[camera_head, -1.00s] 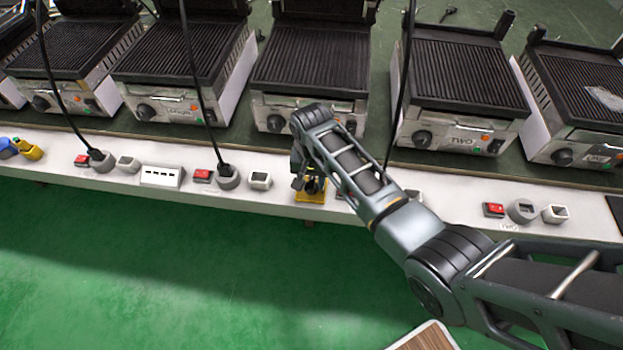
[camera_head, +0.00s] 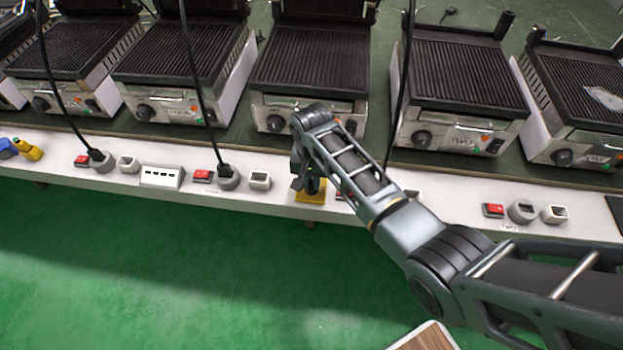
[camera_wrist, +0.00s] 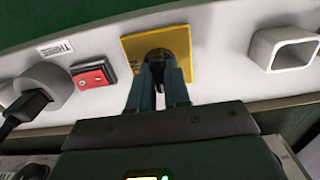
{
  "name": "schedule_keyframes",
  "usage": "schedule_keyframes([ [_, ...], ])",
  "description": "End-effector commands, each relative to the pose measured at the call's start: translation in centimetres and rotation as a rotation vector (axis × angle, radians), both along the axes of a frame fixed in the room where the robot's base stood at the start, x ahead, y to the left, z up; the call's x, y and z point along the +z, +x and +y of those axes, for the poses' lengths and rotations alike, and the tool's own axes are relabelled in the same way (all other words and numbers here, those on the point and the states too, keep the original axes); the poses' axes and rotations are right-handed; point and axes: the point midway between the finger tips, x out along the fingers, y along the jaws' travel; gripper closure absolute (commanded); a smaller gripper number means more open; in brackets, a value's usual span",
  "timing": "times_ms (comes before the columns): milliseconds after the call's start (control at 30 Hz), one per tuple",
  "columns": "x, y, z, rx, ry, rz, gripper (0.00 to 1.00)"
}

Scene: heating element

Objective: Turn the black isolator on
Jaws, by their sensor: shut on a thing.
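The black isolator is a dark knob (camera_wrist: 157,54) on a square yellow plate (camera_wrist: 183,42) on the white front ledge. The plate's lower edge also shows in the head view (camera_head: 310,198), where my arm hides most of the isolator. My gripper (camera_wrist: 158,72) reaches the knob, with its two dark fingers closed on either side of it. In the head view, my gripper (camera_head: 311,184) is above the yellow plate. The fingers cover part of the knob, so its exact angle cannot be told.
A red switch (camera_wrist: 93,75) and a grey socket with a black plug (camera_wrist: 45,86) are left of the plate in the wrist view. A grey hollow holder (camera_wrist: 284,49) is on the right. Several grills, including one behind my gripper (camera_head: 310,70), stand behind the ledge.

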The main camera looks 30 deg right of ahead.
Motion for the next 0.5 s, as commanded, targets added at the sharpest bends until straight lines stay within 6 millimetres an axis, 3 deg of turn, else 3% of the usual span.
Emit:
schedule_keyframes([
  [267, 0.14, 0.0, 0.03, -0.108, 0.0, 0.001, 1.0],
  [500, 0.2, -0.01, 0.03, -0.308, 0.0, 0.001, 1.0],
])
